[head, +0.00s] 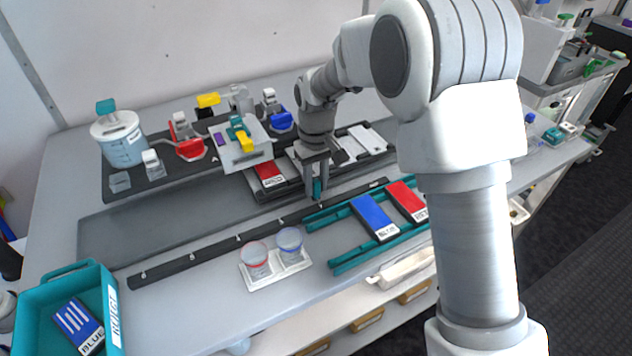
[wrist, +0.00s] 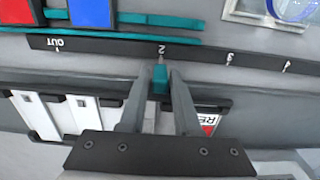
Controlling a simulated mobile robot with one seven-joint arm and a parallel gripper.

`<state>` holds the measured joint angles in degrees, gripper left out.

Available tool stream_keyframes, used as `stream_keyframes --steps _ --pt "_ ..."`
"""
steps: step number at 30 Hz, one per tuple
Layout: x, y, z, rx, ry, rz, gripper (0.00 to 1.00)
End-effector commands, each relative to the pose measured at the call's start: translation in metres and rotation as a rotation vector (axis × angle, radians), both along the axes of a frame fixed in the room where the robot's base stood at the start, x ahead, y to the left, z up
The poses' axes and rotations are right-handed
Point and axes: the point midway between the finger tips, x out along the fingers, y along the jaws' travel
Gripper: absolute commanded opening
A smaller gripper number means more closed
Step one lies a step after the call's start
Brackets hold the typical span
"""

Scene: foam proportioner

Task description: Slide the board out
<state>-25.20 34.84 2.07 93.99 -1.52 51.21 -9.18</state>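The sliding board (head: 262,197) is a dark carriage behind the black numbered strip (head: 205,249). It carries a red card (head: 269,174) and white slotted plates (head: 362,142). In the wrist view, the plates (wrist: 82,116) are left of my gripper and the partly hidden red card (wrist: 209,121) is right. A teal handle (wrist: 160,79) stands at the board's front edge, by the strip's 2 mark; OUT is farther left in that view. My gripper (wrist: 162,76) points down with its fingers on both sides of the handle, apparently closed on it. The exact contact is hard to see.
Teal rails (head: 345,262) with a blue card (head: 374,216) and a red card (head: 406,200) lie in front of the strip. Two clear cups (head: 257,259) stand in a white holder (head: 277,276). A teal bin (head: 62,274) is front left. The dispenser platform (head: 240,148) stands behind.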

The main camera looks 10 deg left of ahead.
Motion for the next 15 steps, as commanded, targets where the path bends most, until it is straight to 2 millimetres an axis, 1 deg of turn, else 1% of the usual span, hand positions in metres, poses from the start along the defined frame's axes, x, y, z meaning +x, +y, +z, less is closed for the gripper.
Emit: stream_keyframes --steps 1,4,5,15 --pt "0.0000 0.0000 0.0001 0.000 0.000 0.000 0.20" --pt "0.0000 0.0000 0.0002 0.000 0.000 0.000 0.02" --pt "0.0000 0.0000 0.0002 0.000 0.000 0.000 0.00" --pt "0.0001 0.0000 0.0004 0.000 0.000 0.000 0.00"
